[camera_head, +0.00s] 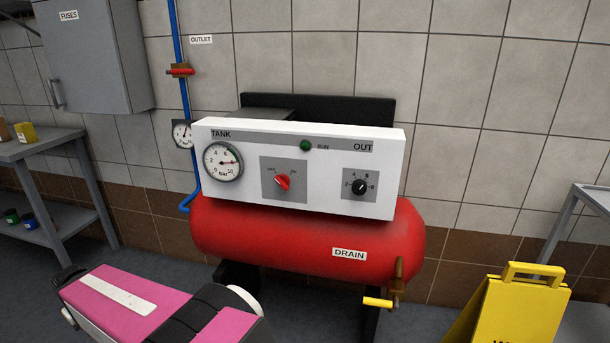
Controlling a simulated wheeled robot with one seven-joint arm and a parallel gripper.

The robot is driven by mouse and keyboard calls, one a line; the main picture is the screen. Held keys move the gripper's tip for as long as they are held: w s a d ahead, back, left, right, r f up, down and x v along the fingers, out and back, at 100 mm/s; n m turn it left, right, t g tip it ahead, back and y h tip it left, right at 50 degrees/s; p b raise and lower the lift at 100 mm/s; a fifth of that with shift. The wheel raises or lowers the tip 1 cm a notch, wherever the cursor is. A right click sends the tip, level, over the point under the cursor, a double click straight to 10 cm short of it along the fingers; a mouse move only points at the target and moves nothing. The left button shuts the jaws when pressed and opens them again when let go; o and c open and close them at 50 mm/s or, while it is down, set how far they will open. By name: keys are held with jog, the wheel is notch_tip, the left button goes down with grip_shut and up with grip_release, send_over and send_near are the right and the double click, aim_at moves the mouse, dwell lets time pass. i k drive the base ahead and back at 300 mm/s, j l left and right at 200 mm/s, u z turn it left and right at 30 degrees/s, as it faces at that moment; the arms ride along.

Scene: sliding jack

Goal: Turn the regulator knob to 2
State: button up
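The black regulator knob (359,187) sits on a grey plate at the right of the white compressor panel (325,187), under the word OUT. The marks 2, 4, 6 and 8 stand around it, with 2 at the left and 8 at the right. Its white pointer mark is small; it seems to point to the upper right, but I cannot tell the exact number. My pink and black arm (150,305) shows at the bottom left, below and apart from the panel. My gripper is not in view.
The panel also has a tank gauge (223,162), a red switch (283,181) and a green button (305,145). Below it is the red tank (290,233) with a yellow drain lever (378,302). A yellow floor sign (515,310) stands at the right.

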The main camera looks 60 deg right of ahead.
aim_at(360, 187)
jog(key=k+j+z, duration=0.1)
jog(key=z, duration=2.35)
jog(key=k+j, duration=0.15)
jog(key=j, duration=0.2)
jog(key=k+j+z, duration=0.1)
jog(key=j, duration=0.25)
jog(key=k+j, duration=0.15)
jog(key=j, duration=0.2)
jog(key=k+j, duration=0.15)
jog(key=j, duration=0.2)
jog(key=z, duration=0.05)
